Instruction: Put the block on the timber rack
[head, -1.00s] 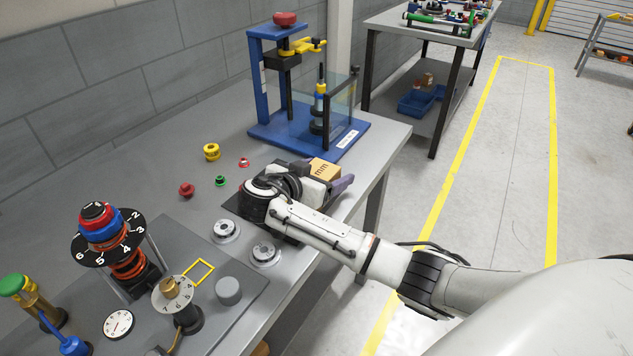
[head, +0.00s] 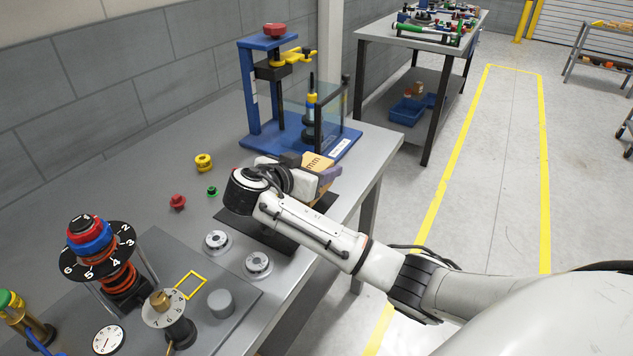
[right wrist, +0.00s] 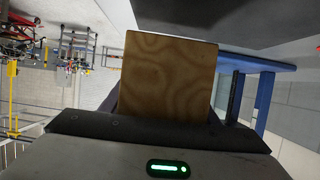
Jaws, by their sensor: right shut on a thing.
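The wooden block (head: 317,161), tan with dark marks on its top, is held in my right gripper (head: 320,178). The right wrist view shows a grained face of the block (right wrist: 170,75) beyond the gripper body. My right gripper is shut on it, and the block appears raised above the bench, near the blue press. A dark mat (head: 258,232) lies on the bench partly under my right arm. I cannot make out a timber rack in these views. My left gripper is not in view.
The blue press (head: 250,100) stands behind the block. Red (head: 177,202), green (head: 212,191) and yellow (head: 204,162) knobs lie left of my arm, with two metal discs in front. A second bench (head: 375,38) stands beyond. The open floor (head: 490,180) is to the right.

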